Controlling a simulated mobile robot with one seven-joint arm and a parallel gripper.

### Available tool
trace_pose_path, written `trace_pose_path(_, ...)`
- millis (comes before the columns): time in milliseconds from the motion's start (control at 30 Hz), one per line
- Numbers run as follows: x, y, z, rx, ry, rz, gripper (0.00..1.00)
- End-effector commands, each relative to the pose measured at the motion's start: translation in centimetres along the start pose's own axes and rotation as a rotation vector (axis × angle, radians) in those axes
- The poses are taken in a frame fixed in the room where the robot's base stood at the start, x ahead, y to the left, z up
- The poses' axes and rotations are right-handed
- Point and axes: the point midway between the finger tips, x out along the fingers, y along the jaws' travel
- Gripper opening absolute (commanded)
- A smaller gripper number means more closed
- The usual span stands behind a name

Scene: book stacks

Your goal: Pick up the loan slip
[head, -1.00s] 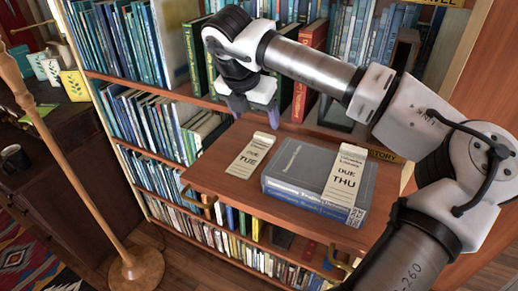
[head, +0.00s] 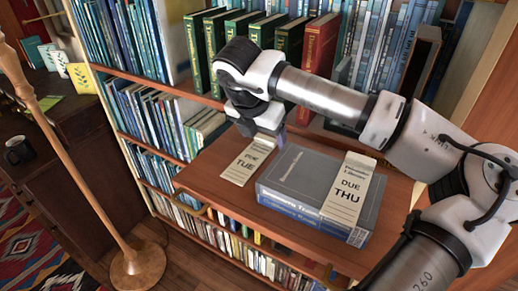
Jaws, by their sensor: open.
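A cream loan slip marked "DUE TUE" (head: 242,170) lies flat on the pull-out wooden board. Its upper end is partly hidden by my gripper. A second cream slip marked "DUE THU" (head: 349,195) lies on top of a grey-blue book (head: 300,181) to the right and hangs over its front edge. My gripper (head: 264,138) points down, open and seemingly empty, over the upper end of the TUE slip and left of the book. Whether the fingers touch the slip or board cannot be told.
The wooden board (head: 215,192) is bare around the slip's lower left. Shelves behind hold green books (head: 240,32), a red book (head: 318,60) and rows of blue ones. A wooden floor stand (head: 75,165) rises at left; a dark mug (head: 19,150) sits on a cabinet.

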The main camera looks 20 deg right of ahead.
Motion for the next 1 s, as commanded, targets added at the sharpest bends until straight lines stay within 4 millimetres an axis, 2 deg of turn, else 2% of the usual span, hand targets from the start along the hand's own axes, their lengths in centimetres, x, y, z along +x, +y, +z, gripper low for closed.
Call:
trace_pose_path(333,0.25,-0.06,-0.21,0.001,0.0,0.0,0.74)
trace_pose_path(700,0.23,-0.05,-0.2,0.001,0.0,0.0,0.28)
trace_pose_path(1000,-0.05,-0.02,-0.01,0.001,-0.001,0.0,0.28)
